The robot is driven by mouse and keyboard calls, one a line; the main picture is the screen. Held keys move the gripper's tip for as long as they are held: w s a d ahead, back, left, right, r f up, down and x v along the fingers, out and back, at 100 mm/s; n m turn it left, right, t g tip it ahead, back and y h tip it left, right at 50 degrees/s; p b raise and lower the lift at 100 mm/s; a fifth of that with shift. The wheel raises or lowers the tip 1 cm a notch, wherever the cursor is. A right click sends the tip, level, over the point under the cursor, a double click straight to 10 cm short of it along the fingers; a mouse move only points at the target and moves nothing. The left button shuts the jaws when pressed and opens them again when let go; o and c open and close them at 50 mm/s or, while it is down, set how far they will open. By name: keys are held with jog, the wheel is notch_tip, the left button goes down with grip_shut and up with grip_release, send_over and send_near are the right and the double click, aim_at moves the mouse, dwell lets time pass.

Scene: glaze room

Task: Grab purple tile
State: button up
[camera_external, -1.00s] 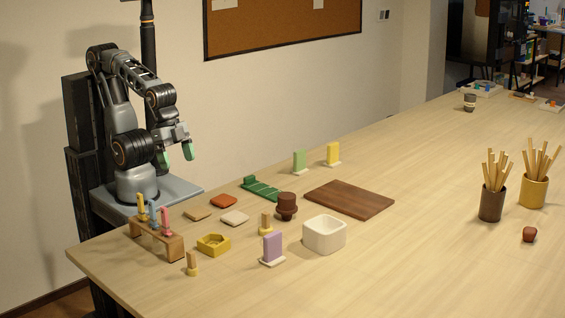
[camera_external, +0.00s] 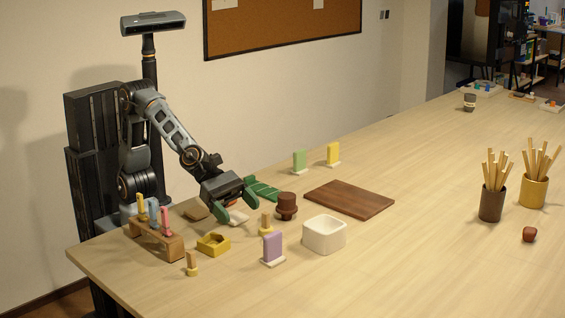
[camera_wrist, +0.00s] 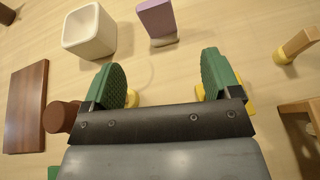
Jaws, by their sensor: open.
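The purple tile (camera_external: 272,246) stands upright in a small white base on the near part of the table, left of a white square bowl. It also shows at the top of the wrist view (camera_wrist: 156,19). My gripper (camera_external: 238,212) is open and empty, with green pads, low over the table behind and left of the tile. In the wrist view my gripper's fingers (camera_wrist: 162,85) are spread wide, and the tile lies ahead of them, apart from both. A yellow-based wooden peg (camera_external: 265,225) stands between my gripper and the tile, partly hidden by a finger in the wrist view.
The white bowl (camera_external: 324,235) stands close right of the tile. A brown knobbed piece (camera_external: 287,205), a yellow hexagonal piece (camera_external: 213,243) and a wooden rack (camera_external: 158,240) surround my gripper. A dark board (camera_external: 349,199) lies behind. The table front right of the bowl is clear.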

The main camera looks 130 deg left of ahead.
jog(key=shift+w+f+n, duration=0.3)
jog(key=shift+w+n, duration=0.15)
jog(key=shift+n, duration=0.15)
send_near(278, 261)
jog(key=w, duration=0.1)
jog(key=w+r, duration=0.1)
jog(key=w, duration=0.1)
jog(key=shift+w+d+r+y, duration=0.15)
jog(key=shift+w+r+y, duration=0.05)
jog(key=shift+r+y, duration=0.1)
jog(key=shift+p+x, duration=0.8)
jog(key=shift+x, duration=2.25)
jog(key=c, duration=1.1)
